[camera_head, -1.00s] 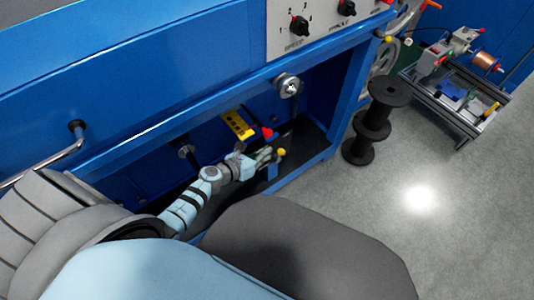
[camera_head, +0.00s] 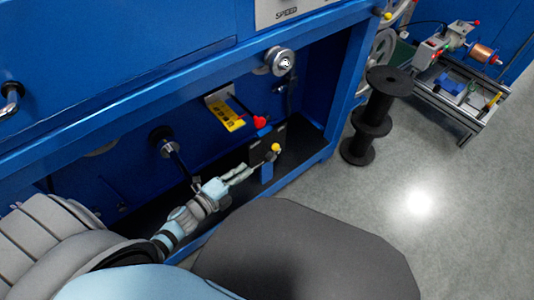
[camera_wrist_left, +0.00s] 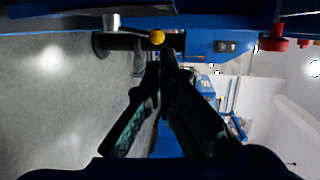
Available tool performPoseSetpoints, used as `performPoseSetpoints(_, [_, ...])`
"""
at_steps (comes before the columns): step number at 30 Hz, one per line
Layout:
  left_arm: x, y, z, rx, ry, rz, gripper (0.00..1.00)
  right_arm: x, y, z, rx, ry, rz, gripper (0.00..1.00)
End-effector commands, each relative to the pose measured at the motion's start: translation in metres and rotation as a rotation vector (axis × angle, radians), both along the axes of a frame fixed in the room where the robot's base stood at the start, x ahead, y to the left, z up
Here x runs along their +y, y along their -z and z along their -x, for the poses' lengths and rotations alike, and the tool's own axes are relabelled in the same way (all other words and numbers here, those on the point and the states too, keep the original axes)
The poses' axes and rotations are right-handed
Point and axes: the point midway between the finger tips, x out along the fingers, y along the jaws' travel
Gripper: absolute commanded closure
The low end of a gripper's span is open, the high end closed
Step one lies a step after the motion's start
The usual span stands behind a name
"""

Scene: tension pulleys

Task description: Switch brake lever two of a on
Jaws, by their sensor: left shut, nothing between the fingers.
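A lever with a yellow ball knob (camera_head: 276,147) stands by a blue post at the right end of the machine's open lower bay. A red knob (camera_head: 260,121) sits up and left of it, near a yellow label plate (camera_head: 228,115). I cannot tell from markings which lever is number two. My left gripper (camera_head: 249,168) is shut and empty, just left of and below the yellow knob, apart from it. In the left wrist view the closed fingertips (camera_wrist_left: 160,58) point up toward the yellow knob (camera_wrist_left: 157,37); a red knob (camera_wrist_left: 275,42) is at the right. My right gripper is out of view.
The blue machine frame (camera_head: 340,95) encloses the bay above and at the right. A round silver pulley (camera_head: 283,61) hangs under its top edge. A black spool (camera_head: 372,125) stands on the floor to the right, with a small machine stand (camera_head: 455,90) beyond.

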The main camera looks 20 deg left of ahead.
Motion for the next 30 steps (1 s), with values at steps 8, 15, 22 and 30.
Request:
performPoseSetpoints(8, [-0.016, 0.012, -0.058, -0.002, -0.001, -0.001, 1.0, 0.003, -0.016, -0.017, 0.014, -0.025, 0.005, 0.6])
performPoseSetpoints(15, [-0.027, 0.02, -0.099, 0.0, -0.001, -0.001, 1.0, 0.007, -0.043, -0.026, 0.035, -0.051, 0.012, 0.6])
performPoseSetpoints(22, [-0.03, 0.02, -0.112, 0.001, -0.001, -0.001, 1.0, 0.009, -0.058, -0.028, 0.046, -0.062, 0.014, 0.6])
performPoseSetpoints(30, [-0.03, 0.019, -0.112, 0.001, -0.001, -0.001, 1.0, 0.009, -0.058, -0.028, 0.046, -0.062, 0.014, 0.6])
